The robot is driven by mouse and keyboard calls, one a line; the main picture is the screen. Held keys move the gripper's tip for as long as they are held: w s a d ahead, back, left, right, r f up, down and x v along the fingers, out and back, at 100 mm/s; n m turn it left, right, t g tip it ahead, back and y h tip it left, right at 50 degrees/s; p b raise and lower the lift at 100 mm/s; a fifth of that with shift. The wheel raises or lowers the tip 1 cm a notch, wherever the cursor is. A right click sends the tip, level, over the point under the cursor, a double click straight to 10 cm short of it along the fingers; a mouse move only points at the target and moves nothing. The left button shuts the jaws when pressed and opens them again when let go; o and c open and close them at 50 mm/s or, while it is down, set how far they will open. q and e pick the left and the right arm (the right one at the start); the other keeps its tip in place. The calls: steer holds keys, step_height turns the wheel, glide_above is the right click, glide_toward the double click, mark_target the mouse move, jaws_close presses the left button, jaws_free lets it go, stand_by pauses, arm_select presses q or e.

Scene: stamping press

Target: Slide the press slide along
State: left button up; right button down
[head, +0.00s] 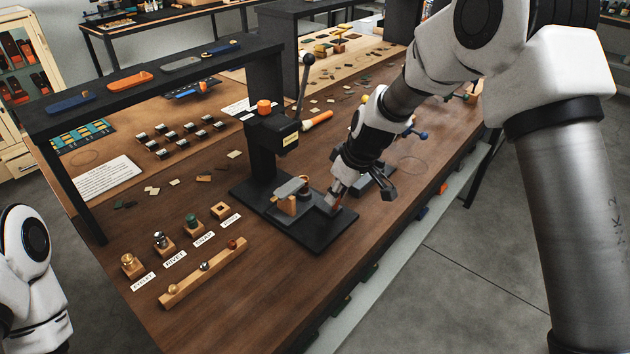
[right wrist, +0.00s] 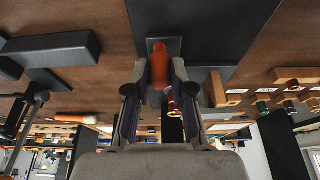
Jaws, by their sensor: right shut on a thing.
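The black stamping press (head: 268,145) stands on a dark base plate (head: 318,236) on the brown workbench. The press slide lies low on that base, with a wooden block (head: 287,206) and a grey rounded piece (head: 289,187) near its middle. My right gripper (head: 334,200) is at the slide's right end, shut on its orange-red handle. In the right wrist view the orange handle (right wrist: 160,62) stands between the fingers of my right gripper (right wrist: 160,80). The fingers partly hide the handle in the head view. My left arm shows at the lower left; its gripper is out of view.
The press lever (head: 303,80) rises beside the press. Labelled wooden stamp holders (head: 195,226) and a wooden rail (head: 204,274) lie front left. A black shelf (head: 150,77) spans the bench's back left. Bare bench lies in front of the base.

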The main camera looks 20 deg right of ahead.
steer(key=shift+w+a+r+p, duration=0.1)
steer(key=shift+w+a+p, duration=0.1)
steer(key=shift+w+a, duration=0.55)
steer(key=shift+w+a+p, duration=0.15)
steer(key=shift+w+a, duration=0.2)
steer(key=shift+w, duration=0.85)
steer(key=shift+w+a+r+p, duration=0.1)
steer(key=shift+w+a+p, duration=0.1)
steer(key=shift+w+a, duration=0.55)
steer(key=c, duration=0.9)
jaws_free()
steer(key=shift+w+d+f, duration=0.1)
steer(key=shift+w+d, duration=0.1)
steer(key=shift+c, duration=0.2)
steer(key=shift+s, duration=0.1)
